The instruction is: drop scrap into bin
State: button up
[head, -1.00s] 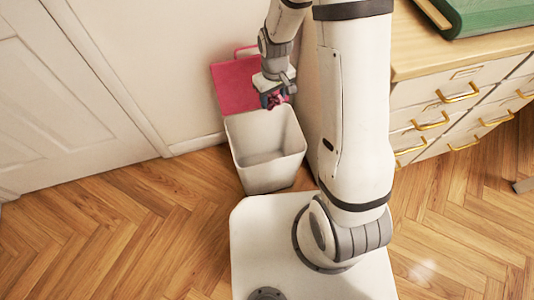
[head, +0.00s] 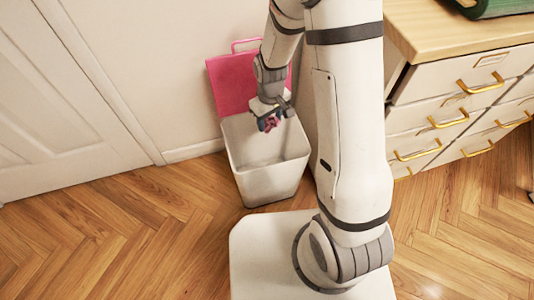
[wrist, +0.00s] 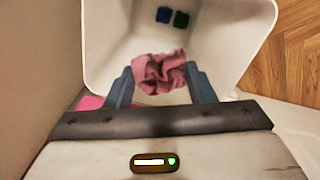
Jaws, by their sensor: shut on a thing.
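The scrap (wrist: 160,72) is a crumpled pink piece, held between the two fingertips of my gripper (wrist: 161,84) in the wrist view. In the head view the scrap (head: 271,124) shows small and dark pink below my gripper (head: 268,122). My gripper is shut on it, over the open top of the bin. The bin (head: 268,185) is a white, square, tapered container standing on the floor. In the wrist view the bin's wall (wrist: 245,25) surrounds the far side of the scrap, and a blue and a green small item (wrist: 172,17) lie on its bottom.
A pink panel with a handle (head: 232,80) stands behind the bin against the wall. A wooden-topped drawer cabinet (head: 440,105) with brass handles is at the right. A white door (head: 55,110) is at the left. The herringbone floor (head: 130,240) left of the bin is clear.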

jog(key=shift+f, duration=0.4)
jog(key=o, duration=1)
jog(key=shift+r, duration=0.1)
jog(key=shift+r+p, duration=1.55)
jog(key=shift+r, duration=2.35)
jog(key=shift+r, duration=0.15)
jog(key=s+d+r+m+t+p, duration=0.1)
jog(key=s+d+r+m+p, duration=0.1)
jog(key=s+r+p, duration=0.3)
jog(key=s+d+r+m+p, duration=0.2)
jog(key=s+d+r+p, duration=0.2)
jog(key=r+p, duration=0.9)
jog(key=s+d+r+m+t+p, duration=0.1)
jog(key=s+r+p, duration=0.5)
jog(key=r, duration=2.1)
jog(key=d+m+p, duration=0.1)
jog(key=d+p, duration=0.1)
jog(key=p, duration=0.1)
jog(key=shift+r+t, duration=0.3)
jog(key=shift+r, duration=0.05)
jog(key=shift+s+d+r, duration=0.1)
jog(key=shift+s+r, duration=0.1)
jog(key=shift+s, duration=0.1)
